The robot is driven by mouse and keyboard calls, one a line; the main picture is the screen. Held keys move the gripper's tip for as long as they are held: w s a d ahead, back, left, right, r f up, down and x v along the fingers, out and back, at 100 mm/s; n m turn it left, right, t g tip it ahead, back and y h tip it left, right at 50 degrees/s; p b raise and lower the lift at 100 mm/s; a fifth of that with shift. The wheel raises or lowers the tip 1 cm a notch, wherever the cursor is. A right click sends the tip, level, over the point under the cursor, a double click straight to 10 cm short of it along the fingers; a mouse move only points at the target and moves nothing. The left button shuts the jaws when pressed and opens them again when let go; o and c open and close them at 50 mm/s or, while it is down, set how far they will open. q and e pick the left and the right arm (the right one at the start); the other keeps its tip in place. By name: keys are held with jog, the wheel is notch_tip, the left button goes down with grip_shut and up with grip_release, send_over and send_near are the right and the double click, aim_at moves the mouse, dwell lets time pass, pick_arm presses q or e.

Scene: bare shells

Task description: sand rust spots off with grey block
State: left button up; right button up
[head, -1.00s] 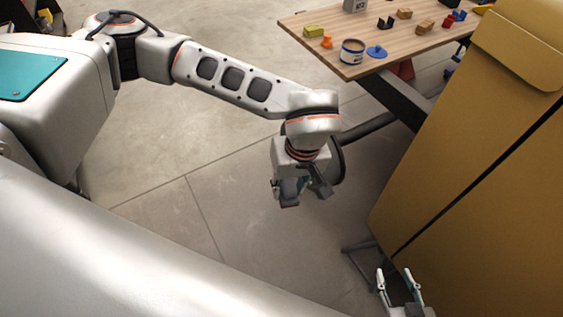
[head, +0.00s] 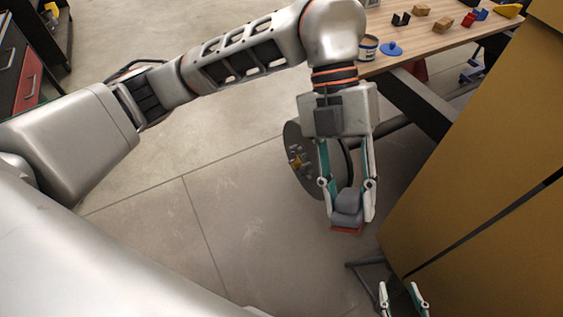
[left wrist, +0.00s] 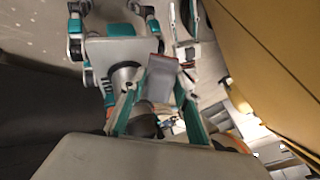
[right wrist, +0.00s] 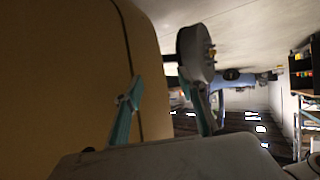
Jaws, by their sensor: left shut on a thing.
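My left gripper (head: 348,200) hangs fingers down at the middle right of the head view, shut on the grey block (head: 347,204). The block has a flat red underside (head: 346,230). It also shows between the teal fingers in the left wrist view (left wrist: 160,78). The block is in the air, apart from the gold panel (head: 475,190). My right gripper (head: 404,298) is at the bottom edge, fingers apart and empty, close to the panel. In the right wrist view its fingers (right wrist: 165,108) stand apart before the panel (right wrist: 60,80). I see no rust spots on the visible panel faces.
A dark disc with a yellow hub (head: 295,160) stands just behind my left gripper. A wooden table (head: 445,38) at the upper right holds a can (head: 368,47), a blue lid (head: 391,49) and small blocks. A dark stand (head: 368,270) is low by the panel. Floor to the left is clear.

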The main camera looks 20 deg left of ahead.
pick_arm(q)
jog(key=w+a+f+n+t+h+b, duration=0.2)
jog(key=w+a+n+t, duration=0.3)
jog(key=a, duration=0.3)
jog(key=w+a+f+n+t+h+b, duration=0.2)
jog(key=a+n+t, duration=0.2)
jog(key=a+n, duration=0.25)
jog(key=w+a+f+n+t+h+b, duration=0.2)
jog(key=w+a+f+n+t+h, duration=0.15)
jog(key=a+n+t, duration=0.35)
jog(key=w+f+n+t, duration=0.1)
jog(key=w+f, duration=0.3)
jog(key=f, duration=0.4)
jog(key=w+f+t+y, duration=0.15)
jog(key=w+f, duration=0.25)
jog(key=f, duration=0.4)
jog(key=w+f+n+t, duration=0.1)
jog(key=w+f, duration=0.3)
jog(key=f, duration=0.4)
jog(key=shift+w+a+b+x, duration=0.1)
jog(key=shift+a+b+x, duration=0.1)
jog(key=shift+x, duration=1.25)
jog(key=shift+w+a+b+x, duration=0.1)
jog(key=shift+b+x, duration=0.05)
jog(key=shift+x, duration=1.3)
pick_arm(e)
jog(key=shift+s+a+f, duration=0.2)
jog(key=shift+a+f, duration=0.6)
jog(key=shift+f, duration=0.3)
